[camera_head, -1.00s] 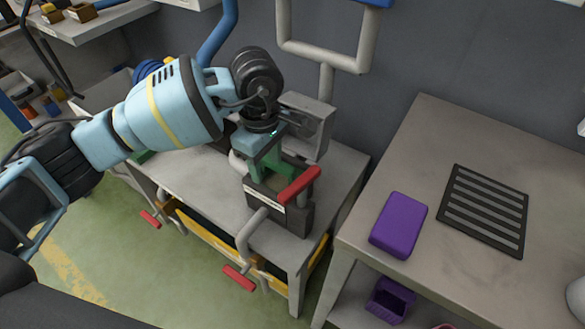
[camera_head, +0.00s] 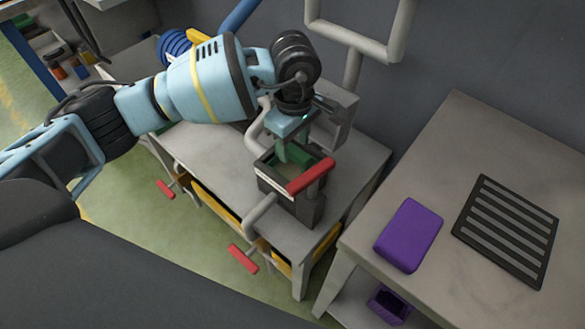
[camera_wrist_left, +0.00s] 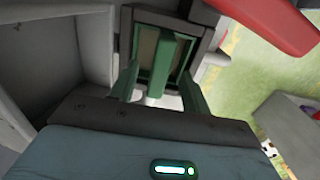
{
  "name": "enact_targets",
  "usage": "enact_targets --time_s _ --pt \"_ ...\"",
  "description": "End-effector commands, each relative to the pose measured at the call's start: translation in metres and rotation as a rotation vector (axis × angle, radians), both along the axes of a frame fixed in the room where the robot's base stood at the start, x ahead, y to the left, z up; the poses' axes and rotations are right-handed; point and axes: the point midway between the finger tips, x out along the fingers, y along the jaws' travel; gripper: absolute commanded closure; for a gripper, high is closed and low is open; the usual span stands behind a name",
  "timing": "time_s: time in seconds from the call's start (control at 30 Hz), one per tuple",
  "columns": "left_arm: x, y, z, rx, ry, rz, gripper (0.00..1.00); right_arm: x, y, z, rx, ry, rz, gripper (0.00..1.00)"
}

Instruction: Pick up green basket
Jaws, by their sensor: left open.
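The green basket (camera_head: 310,163) sits inside a dark open-topped box (camera_head: 277,183) on the grey bench; its rim shows there. In the left wrist view the green basket (camera_wrist_left: 148,47) lies straight ahead within the dark frame, with a green bar across its middle that looks like its handle. My left gripper (camera_head: 293,155) points down over the box, close to the basket. In the left wrist view its two green fingers (camera_wrist_left: 162,88) are apart, one on each side of the bar. I cannot tell whether they touch it. My right gripper is out of view.
A red-gripped lever (camera_head: 311,176) crosses the box's front side. A grey housing (camera_head: 338,115) stands close behind my gripper. The right-hand table holds a purple block (camera_head: 408,235) and a slatted black grille (camera_head: 507,228). More red-handled levers (camera_head: 243,259) stick out from the bench's front.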

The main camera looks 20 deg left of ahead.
Motion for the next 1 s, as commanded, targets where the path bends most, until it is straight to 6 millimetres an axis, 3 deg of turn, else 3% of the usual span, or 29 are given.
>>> enact_targets --time_s 0.4,0.63,1.0 --pt "0.000 0.004 -0.049 0.001 0.004 0.001 0.53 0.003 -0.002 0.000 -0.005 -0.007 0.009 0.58" --pt "0.000 0.004 -0.051 0.001 0.002 0.000 0.53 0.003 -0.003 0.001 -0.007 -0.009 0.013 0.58" --pt "0.000 0.004 -0.050 0.000 0.001 0.000 1.00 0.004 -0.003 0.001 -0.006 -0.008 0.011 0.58"
